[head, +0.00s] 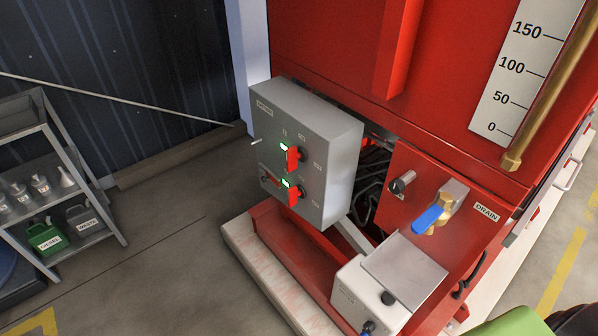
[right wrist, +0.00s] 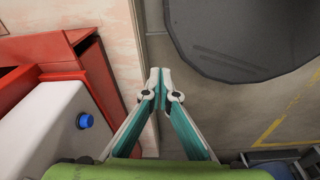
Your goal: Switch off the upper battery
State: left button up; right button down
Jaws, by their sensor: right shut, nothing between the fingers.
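A grey switch box (head: 307,150) is mounted on the red pump unit in the head view. The upper battery switch (head: 293,158) has a red handle pointing roughly up and down, with a lit green window beside it. The lower battery switch (head: 293,195) looks alike, with its own lit green window. My right gripper (right wrist: 160,76) shows in the right wrist view, its teal fingers together and empty above the floor. It is apart from the switch box, which is not in that view. My left gripper is not in view.
A blue-handled drain valve (head: 430,218) and a white box (head: 365,292) sit right of and below the switch box. A grey shelf (head: 95,238) with cans stands at left. The floor (head: 175,250) between shelf and pump unit is clear.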

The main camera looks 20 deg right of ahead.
jog(key=w+a+r+t, duration=0.1)
jog(key=w+r, duration=0.4)
jog(key=r, duration=0.7)
jog(key=w+a+r+m+t+y+p, duration=0.1)
jog(key=w+r, duration=0.5)
jog(key=r, duration=0.6)
jog(key=w+a+r+t, duration=0.1)
jog(key=w+r, duration=0.4)
jog(key=r, duration=0.7)
jog(key=w+a+r+m+t+y, duration=0.1)
jog(key=w+r+m+t+y, duration=0.15)
jog(key=w, duration=0.35)
jog(key=w+a+r+m+t+y, duration=0.1)
jog(key=w+a+r+m+t, duration=0.1)
jog(key=w+r+m+t, duration=0.3)
jog(key=w+d+r+m+t+y, duration=0.1)
jog(key=w+d+r+m+t, duration=0.4)
jog(key=w+d+r+m, duration=0.2)
jog(key=w+d+m, duration=0.1)
jog(key=w+d, duration=0.1)
jog(key=d, duration=0.1)
jog(key=shift+w+d+r+y, duration=0.2)
jog(key=shift+w+r+y, duration=0.05)
jog(key=shift+w+y, duration=0.15)
